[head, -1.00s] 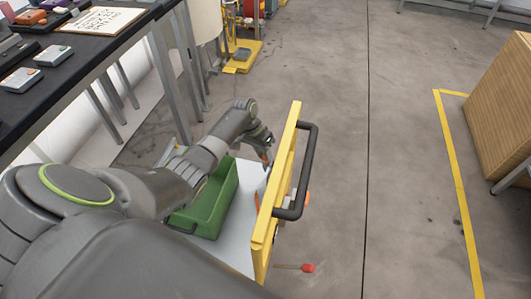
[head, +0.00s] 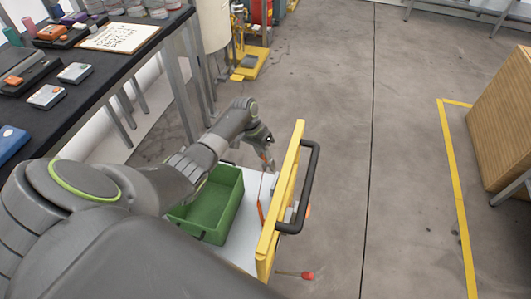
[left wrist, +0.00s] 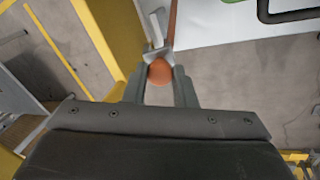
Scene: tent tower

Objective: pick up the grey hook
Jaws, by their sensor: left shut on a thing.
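My left gripper (head: 268,166) is above the white top (head: 240,235) of a cart, just behind its yellow end panel (head: 279,205). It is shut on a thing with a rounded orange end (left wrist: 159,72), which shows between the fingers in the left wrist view. I take this to be the grey hook; its hooked part cannot be made out. A thin line runs down from the gripper in the head view. An orange strip (head: 261,214) shows by the panel, partly hidden. My right gripper is not in view.
A green bin (head: 212,205) stands on the cart, left of the gripper. The cart's black handle (head: 311,185) juts out right. A black table (head: 60,118) with small devices is at the left, a wooden box (head: 505,125) at the right.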

